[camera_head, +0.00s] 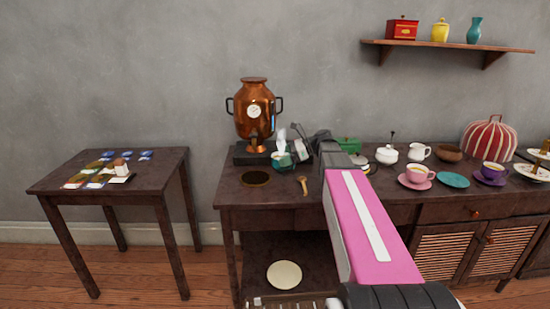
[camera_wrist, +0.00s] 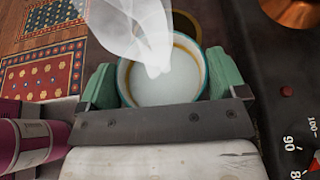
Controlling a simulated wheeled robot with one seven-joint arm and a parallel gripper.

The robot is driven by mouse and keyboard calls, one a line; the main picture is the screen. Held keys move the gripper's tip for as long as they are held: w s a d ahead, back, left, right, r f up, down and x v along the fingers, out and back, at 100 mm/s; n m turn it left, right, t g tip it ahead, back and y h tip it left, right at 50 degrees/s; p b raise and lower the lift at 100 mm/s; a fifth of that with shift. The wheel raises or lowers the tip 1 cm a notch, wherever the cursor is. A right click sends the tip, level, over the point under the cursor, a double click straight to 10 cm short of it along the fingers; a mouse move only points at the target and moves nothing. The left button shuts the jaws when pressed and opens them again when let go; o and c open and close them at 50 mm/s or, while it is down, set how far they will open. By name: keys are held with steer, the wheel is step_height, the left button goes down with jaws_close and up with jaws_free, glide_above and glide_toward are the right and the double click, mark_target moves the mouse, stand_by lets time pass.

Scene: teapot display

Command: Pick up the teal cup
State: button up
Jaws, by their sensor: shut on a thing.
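The teal cup (camera_head: 280,161) is beside the copper urn in the head view, above the dark table. In the wrist view the cup (camera_wrist: 166,94) is seen from above, with a teal rim, a brownish inner band and a pale inside. My gripper (camera_wrist: 163,82) has its green fingers on either side of the cup and is shut on it. In the head view my gripper (camera_head: 291,158) is partly hidden by its own links. White, translucent steam-like wisps cover part of the cup. Its underside is hidden.
The copper urn (camera_head: 254,110) stands close behind. A dark round mat (camera_head: 255,179) and a wooden spoon-like tool (camera_head: 304,186) lie in front. At right are a teal saucer (camera_head: 453,180), a pink cup (camera_head: 417,173) and a purple cup (camera_head: 491,171). A small table (camera_head: 70,185) holds tiles.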

steer(key=d, duration=0.7)
steer(key=shift+s, duration=0.15)
